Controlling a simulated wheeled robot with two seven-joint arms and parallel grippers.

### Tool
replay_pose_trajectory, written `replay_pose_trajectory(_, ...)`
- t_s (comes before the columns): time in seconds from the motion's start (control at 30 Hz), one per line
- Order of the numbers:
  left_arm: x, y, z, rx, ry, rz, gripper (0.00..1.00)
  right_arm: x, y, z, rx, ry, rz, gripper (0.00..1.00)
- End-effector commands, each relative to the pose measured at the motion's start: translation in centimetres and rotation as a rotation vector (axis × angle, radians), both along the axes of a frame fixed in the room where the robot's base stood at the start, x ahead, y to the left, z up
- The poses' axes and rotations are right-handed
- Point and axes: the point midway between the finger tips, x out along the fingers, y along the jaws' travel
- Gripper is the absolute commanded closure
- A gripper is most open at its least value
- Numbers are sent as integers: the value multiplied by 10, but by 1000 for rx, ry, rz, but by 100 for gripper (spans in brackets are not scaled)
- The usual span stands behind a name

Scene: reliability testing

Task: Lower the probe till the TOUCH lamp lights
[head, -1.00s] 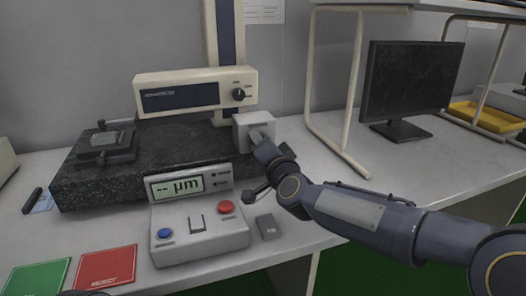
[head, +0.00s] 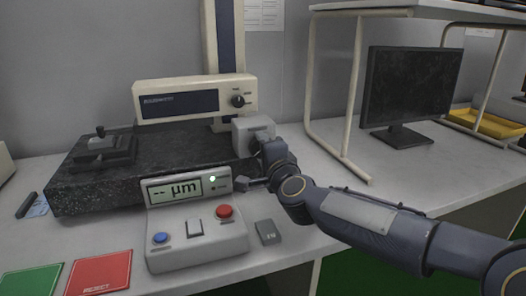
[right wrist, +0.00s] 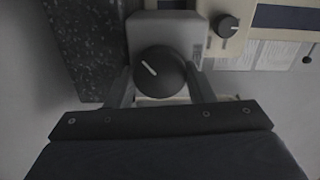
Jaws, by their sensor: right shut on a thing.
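The knob (right wrist: 160,72) is round and black with a white pointer line. It sits on a grey box (head: 250,132) at the right of the column. My right gripper (head: 262,145) is shut on the knob, one finger on each side in the right wrist view (right wrist: 160,88). The measuring head (head: 185,98) is a cream beam above the black granite base (head: 75,190); I cannot make out the probe tip under it. The display (head: 175,190) shows dashes and µm.
A small vice (head: 105,148) stands on the granite at left. Green (head: 30,281) and red (head: 98,272) mats lie in front. A small grey block (head: 268,232) lies beside the console. A monitor (head: 410,95) stands at right, behind clear bench.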

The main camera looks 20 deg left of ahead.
Motion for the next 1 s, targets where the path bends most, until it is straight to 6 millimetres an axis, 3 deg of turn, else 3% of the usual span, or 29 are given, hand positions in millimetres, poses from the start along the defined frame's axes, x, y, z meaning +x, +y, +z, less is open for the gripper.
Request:
replay_pose_trajectory(0.3,0,0,0,0,0,0,30,0,0,-1,0,2,-1,75)
replay_pose_trajectory(0.33,0,0,0,0,0,0,30,0,0,-1,0,2,-1,51)
replay_pose_trajectory(0.5,0,0,0,0,0,0,30,0,0,-1,0,1,0,30)
replay_pose_trajectory(0.8,0,0,0,0,0,0,30,-2,-2,0,0,0,0,30)
replay_pose_trajectory(1.0,0,0,-1,0,0,0,30,-24,-17,0,0,-1,0,30)
